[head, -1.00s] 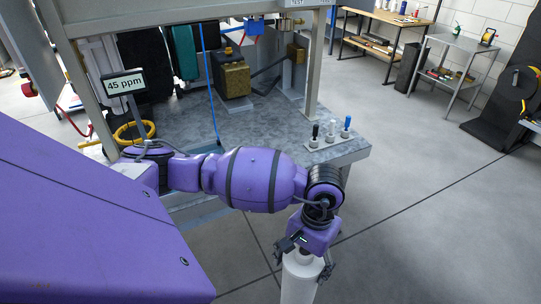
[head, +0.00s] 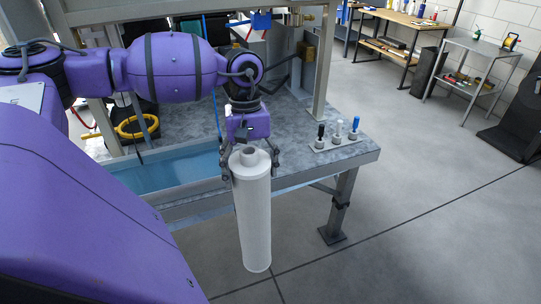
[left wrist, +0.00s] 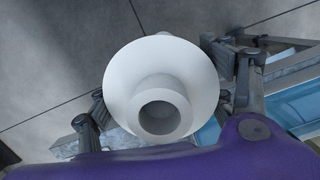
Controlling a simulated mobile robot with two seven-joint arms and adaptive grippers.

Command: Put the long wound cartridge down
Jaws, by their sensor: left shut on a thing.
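The long wound cartridge (head: 253,215) is a white cylinder with a hollow neck at its top end. My left gripper (head: 249,165) is shut on it near the top, with one finger on each side. The cartridge hangs nearly upright in front of the grey bench's edge, over the floor. In the left wrist view the cartridge (left wrist: 162,80) is seen end-on, with its round opening towards the camera and the fingers (left wrist: 165,100) on both sides. My right gripper is not in view.
The grey bench (head: 285,135) has clear room on its top. A blue water basin (head: 170,172) lies left of the cartridge. A frame post (head: 323,75) rises behind.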

